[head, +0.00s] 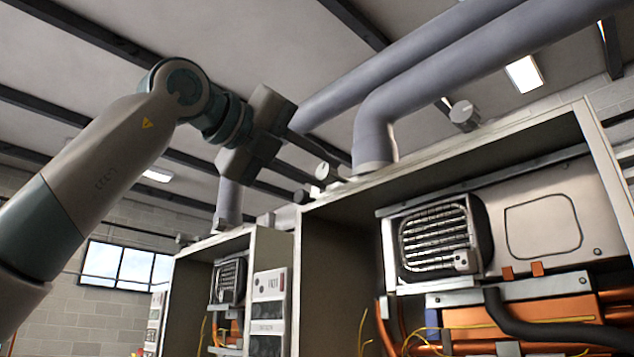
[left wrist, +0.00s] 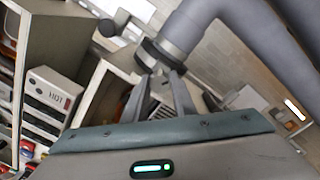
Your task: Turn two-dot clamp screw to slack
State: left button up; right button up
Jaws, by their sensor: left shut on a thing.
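My left gripper (head: 322,175) reaches in from the upper left to the top front edge of the near heater cabinet. Its two fingers are shut on a small round clamp screw (head: 326,171) with a pale face, beside the foot of the grey flue pipe. The dots on its face are too small to count. In the left wrist view the fingers (left wrist: 160,84) point at a dark clamp band (left wrist: 153,55) around the pipe end, and the held screw is mostly hidden between them. Another round knob (head: 463,113) stands farther right on the cabinet top. My right gripper is not in view.
The grey flue pipe (head: 370,120) bends up close behind the fingers. The near open cabinet (head: 335,230) holds a louvred unit (head: 440,240) and orange pipes. A second cabinet (head: 187,290) stands to the left. The air left of the gripper is clear.

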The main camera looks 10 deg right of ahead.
pick_arm(q)
jog(key=shift+f+n+b, duration=0.1)
jog(key=shift+n+b, duration=0.5)
jog(key=shift+n, duration=0.4)
jog(key=shift+n+b, duration=0.3)
jog(key=shift+n, duration=0.3)
jog(key=o, duration=1)
jog(key=shift+w, duration=0.1)
jog(key=shift+o, duration=0.2)
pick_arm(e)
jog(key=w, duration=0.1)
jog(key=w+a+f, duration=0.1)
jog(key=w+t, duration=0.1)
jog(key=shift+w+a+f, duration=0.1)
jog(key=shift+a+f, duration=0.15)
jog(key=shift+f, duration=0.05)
pick_arm(q)
jog(key=shift+a, duration=0.1)
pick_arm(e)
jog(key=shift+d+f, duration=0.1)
